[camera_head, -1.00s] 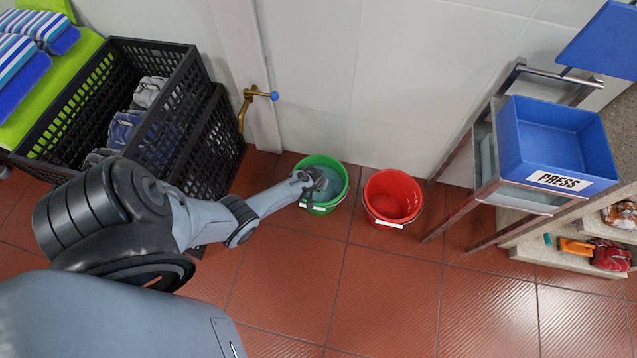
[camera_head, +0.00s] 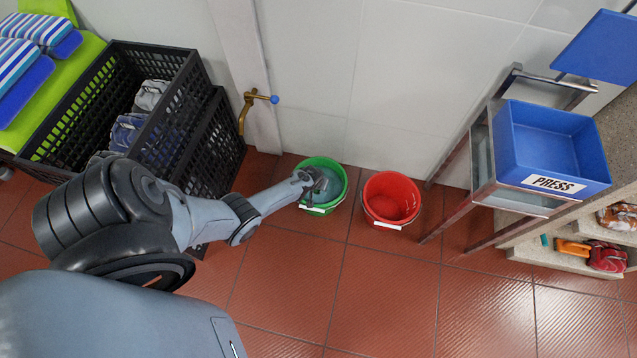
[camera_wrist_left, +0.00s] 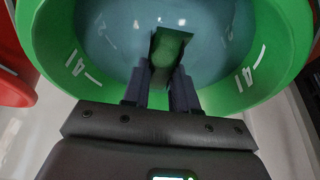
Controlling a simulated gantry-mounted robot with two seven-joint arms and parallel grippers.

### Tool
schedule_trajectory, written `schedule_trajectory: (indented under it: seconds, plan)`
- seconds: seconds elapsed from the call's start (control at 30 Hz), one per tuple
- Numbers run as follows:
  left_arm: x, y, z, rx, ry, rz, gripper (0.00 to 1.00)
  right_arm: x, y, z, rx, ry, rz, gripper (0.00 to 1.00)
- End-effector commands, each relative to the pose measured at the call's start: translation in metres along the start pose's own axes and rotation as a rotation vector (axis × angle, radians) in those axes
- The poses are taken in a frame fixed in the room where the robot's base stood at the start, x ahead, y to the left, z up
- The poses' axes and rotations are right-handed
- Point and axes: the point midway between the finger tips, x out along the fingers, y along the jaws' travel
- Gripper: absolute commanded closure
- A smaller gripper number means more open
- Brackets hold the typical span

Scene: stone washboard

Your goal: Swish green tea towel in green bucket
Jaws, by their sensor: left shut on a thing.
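The green bucket (camera_head: 339,201) stands on the tiled floor by the wall and holds bluish water; its inner wall (camera_wrist_left: 62,45) fills the left wrist view. My left gripper (camera_head: 318,180) reaches down inside the bucket. In the left wrist view its fingers (camera_wrist_left: 163,85) are shut on the green tea towel (camera_wrist_left: 167,50), a small dark green piece that shows between and beyond the fingertips, at or in the water. How deep the towel goes is unclear. The towel cannot be made out in the head view. My right gripper is not in view.
A red bucket (camera_head: 391,198) stands just right of the green one. Black crates (camera_head: 205,150) with cloths are at left. A brass tap (camera_head: 245,108) is on the wall post. A metal stand (camera_head: 478,145) with a blue PRESS tray (camera_head: 590,150) is at right. The front floor is clear.

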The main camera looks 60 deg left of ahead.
Motion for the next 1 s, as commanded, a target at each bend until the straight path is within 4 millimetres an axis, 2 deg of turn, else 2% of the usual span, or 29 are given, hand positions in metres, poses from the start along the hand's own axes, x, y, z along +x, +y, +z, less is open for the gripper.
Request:
schedule_trajectory:
  seconds: [0.03, 0.2, 0.53, 0.83, 1.0]
  plan:
    - [0.007, 0.000, 0.003, 0.000, 0.000, 0.000, 1.00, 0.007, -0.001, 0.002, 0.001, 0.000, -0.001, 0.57]
    - [0.016, 0.000, 0.006, 0.000, 0.000, 0.000, 1.00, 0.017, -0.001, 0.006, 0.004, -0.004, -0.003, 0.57]
    - [-0.004, 0.000, -0.002, 0.000, 0.001, 0.000, 1.00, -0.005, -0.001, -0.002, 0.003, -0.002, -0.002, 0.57]
    - [0.015, 0.000, 0.006, 0.000, 0.001, 0.000, 1.00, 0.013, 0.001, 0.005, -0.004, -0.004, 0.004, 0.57]
    - [0.016, 0.000, 0.006, 0.000, 0.002, 0.000, 1.00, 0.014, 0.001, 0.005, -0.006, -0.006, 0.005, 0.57]
